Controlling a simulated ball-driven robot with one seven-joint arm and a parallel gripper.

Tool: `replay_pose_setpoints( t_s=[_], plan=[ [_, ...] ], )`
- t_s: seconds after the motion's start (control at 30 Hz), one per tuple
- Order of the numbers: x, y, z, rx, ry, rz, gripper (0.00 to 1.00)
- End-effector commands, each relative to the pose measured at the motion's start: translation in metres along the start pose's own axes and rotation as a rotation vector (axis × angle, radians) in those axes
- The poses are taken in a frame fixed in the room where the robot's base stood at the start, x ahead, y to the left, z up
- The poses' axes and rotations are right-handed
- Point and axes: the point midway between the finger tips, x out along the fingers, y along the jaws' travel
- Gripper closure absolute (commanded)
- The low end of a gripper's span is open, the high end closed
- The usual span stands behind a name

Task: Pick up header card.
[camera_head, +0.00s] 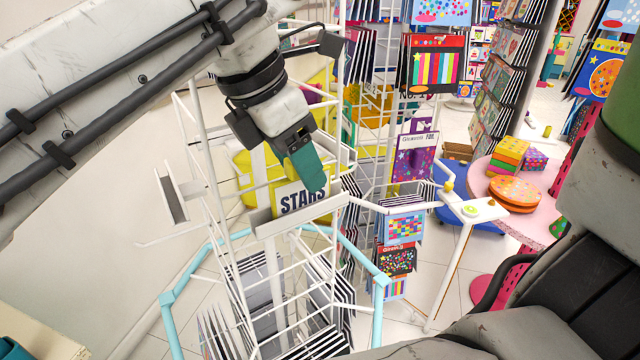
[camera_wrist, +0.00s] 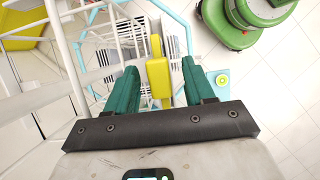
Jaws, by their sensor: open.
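The header card (camera_head: 302,199), a pale card with yellow edging and the dark word STARS, stands upright on top of the white wire rack. My gripper (camera_head: 314,184) is at the card's top, and its teal finger covers part of the upper right of the card. In the wrist view my gripper (camera_wrist: 159,66) is open, with one teal finger on each side of a yellow piece (camera_wrist: 160,88), which looks like the card from above. There are gaps between the piece and both fingers. I cannot tell how deep the fingers reach along it.
The white wire rack (camera_head: 262,222) has thin bars around and below the card. A light blue rail (camera_head: 376,310) surrounds its lower part. A white stand arm (camera_head: 480,210) is to the right. A pink table (camera_head: 541,215) with colourful boxes is farther right. A green round base (camera_wrist: 245,20) shows in the wrist view.

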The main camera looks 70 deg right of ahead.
Motion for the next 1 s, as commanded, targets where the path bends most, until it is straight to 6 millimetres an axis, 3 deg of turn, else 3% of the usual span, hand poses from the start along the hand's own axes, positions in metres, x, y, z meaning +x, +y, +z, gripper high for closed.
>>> replay_pose_setpoints(
  t_s=[0.1, 0.4, 0.9, 1.0],
  plan=[
    [0.0169, -0.0015, -0.0121, -0.002, -0.001, 0.000, 0.47],
    [0.0184, -0.0016, -0.0144, -0.002, 0.000, 0.001, 0.48],
    [0.0184, -0.0016, -0.0142, -0.002, 0.000, 0.001, 0.96],
    [0.0184, -0.0015, -0.0142, -0.002, 0.000, 0.001, 1.00]
  ],
)
